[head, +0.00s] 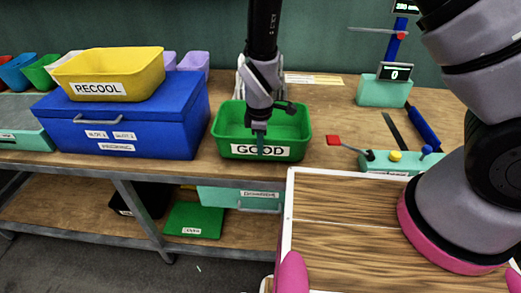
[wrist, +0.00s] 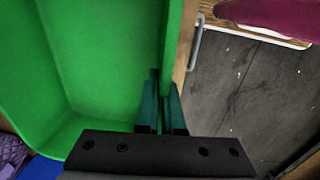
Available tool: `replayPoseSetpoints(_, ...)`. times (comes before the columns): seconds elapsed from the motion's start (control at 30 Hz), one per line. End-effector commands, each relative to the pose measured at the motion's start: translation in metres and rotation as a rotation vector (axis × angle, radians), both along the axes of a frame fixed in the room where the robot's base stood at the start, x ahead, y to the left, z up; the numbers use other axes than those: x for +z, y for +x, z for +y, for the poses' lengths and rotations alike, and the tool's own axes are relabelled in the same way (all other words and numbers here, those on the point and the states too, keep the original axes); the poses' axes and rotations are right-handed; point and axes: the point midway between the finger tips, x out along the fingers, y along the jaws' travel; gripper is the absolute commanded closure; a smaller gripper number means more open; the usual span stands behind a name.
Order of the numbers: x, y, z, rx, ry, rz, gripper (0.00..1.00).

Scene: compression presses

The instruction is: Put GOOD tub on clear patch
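The green GOOD tub (head: 232,128) stands upright on the wooden bench, right of the blue box, and looks empty. My gripper (head: 260,146) points down at the middle of its front wall, over the label. In the wrist view, the fingers (wrist: 162,108) sit on either side of the tub's wall (wrist: 173,50), one inside and one outside, close together with the wall pinched between them. The tub appears to rest on the bench. Bare bench top (head: 325,112) shows to the right of the tub; no marked patch is clear to me.
A blue box (head: 180,115) with a yellow RECOOL tub (head: 130,65) on top stands close on the left. A press (head: 384,90) and a teal control box (head: 385,162) with a red-ended lever stand to the right. A wood-topped surface (head: 340,210) is in front.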

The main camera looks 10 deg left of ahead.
Motion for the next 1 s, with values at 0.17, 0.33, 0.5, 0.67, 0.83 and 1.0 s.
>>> replayPoseSetpoints(0.17, -0.020, 0.001, 0.000, -0.001, 0.000, -0.001, 1.00)
replayPoseSetpoints(0.33, -0.019, 0.001, 0.000, 0.000, 0.001, -0.001, 1.00)
replayPoseSetpoints(0.5, -0.022, 0.000, 0.000, 0.000, 0.000, 0.000, 0.88)
replayPoseSetpoints(0.67, -0.022, 0.000, 0.000, 0.000, 0.000, 0.000, 0.65)
replayPoseSetpoints(0.83, -0.022, 0.000, 0.000, 0.000, 0.000, 0.000, 0.65)
replayPoseSetpoints(1.0, -0.012, 0.000, 0.001, 0.000, 0.002, -0.002, 0.65)
